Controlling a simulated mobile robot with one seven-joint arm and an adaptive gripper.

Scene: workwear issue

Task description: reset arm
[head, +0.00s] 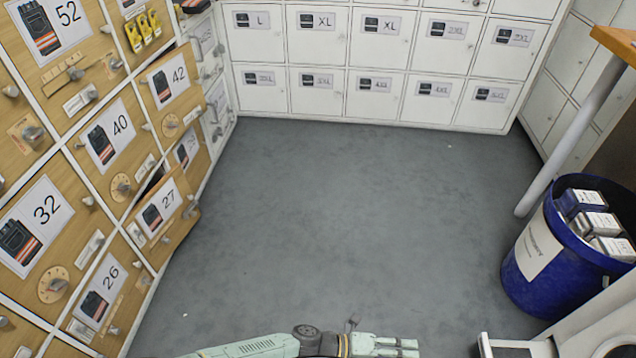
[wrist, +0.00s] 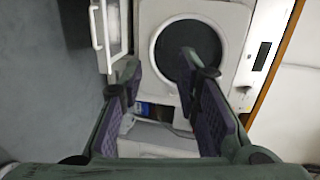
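My gripper (head: 398,346) shows at the bottom of the head view, at the end of my pale green arm, above the grey floor. In the wrist view my gripper (wrist: 165,100) has its two dark fingers well apart, with nothing held between them. Beyond the fingers is a white appliance-like unit (wrist: 233,25) with a round dark opening. How far the fingers are from it, I cannot tell.
Wooden lockers (head: 75,185) line the left, one door marked 27 (head: 165,212) standing slightly ajar. White lockers (head: 335,60) line the back. A blue bin (head: 530,285) with boxes stands at right, by a table leg (head: 570,140). The middle floor (head: 330,220) is clear.

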